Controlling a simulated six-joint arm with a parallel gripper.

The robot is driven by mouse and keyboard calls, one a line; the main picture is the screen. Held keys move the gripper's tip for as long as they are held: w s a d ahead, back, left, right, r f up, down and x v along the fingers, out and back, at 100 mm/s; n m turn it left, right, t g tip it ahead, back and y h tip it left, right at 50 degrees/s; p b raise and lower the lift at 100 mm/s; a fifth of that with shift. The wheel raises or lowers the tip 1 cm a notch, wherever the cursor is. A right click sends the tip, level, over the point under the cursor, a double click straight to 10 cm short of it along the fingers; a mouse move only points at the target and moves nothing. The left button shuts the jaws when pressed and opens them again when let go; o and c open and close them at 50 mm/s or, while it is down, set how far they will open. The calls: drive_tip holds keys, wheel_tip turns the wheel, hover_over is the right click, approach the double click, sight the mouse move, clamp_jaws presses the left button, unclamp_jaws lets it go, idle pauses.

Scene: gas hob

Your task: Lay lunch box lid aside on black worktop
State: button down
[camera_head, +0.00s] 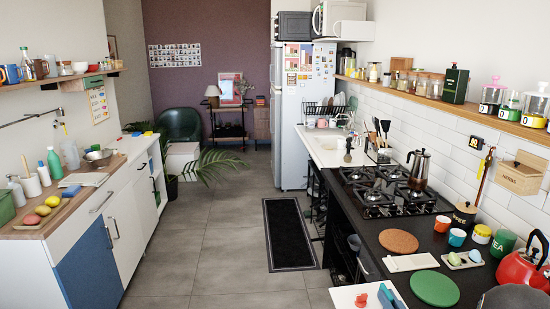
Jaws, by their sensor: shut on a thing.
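The black worktop (372,229) runs along the right side, from the sink past the gas hob to the bottom edge. I cannot make out for sure which thing is the lunch box lid. A pale flat rectangular piece (410,263) lies on the worktop in front of a brown round mat (398,241). A green round disc (435,288) lies nearer, at the bottom right. At the bottom edge a white surface (345,297) carries small red and blue things, partly cut off. I cannot make out my gripper or what it holds.
A red kettle (523,265), small cups, a green mug (502,243) and a small tray with eggs (461,260) crowd the right of the worktop. A dark rounded shape (515,298) is cut off at the bottom right.

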drive_tip(key=s+a+f+n+g+y+p, duration=0.1)
drive_tip(key=s+a+f+n+y+p, duration=0.1)
drive_tip(key=a, duration=0.7)
drive_tip(key=s+a+f+n+g+y+p, duration=0.1)
drive_tip(key=s+a+f+n+y+p, duration=0.2)
drive_tip(key=a, duration=0.6)
wheel_tip(320, 180, down, 4)
drive_tip(key=s+y+p, duration=0.2)
drive_tip(key=y, duration=0.1)
drive_tip(key=shift+s, duration=0.1)
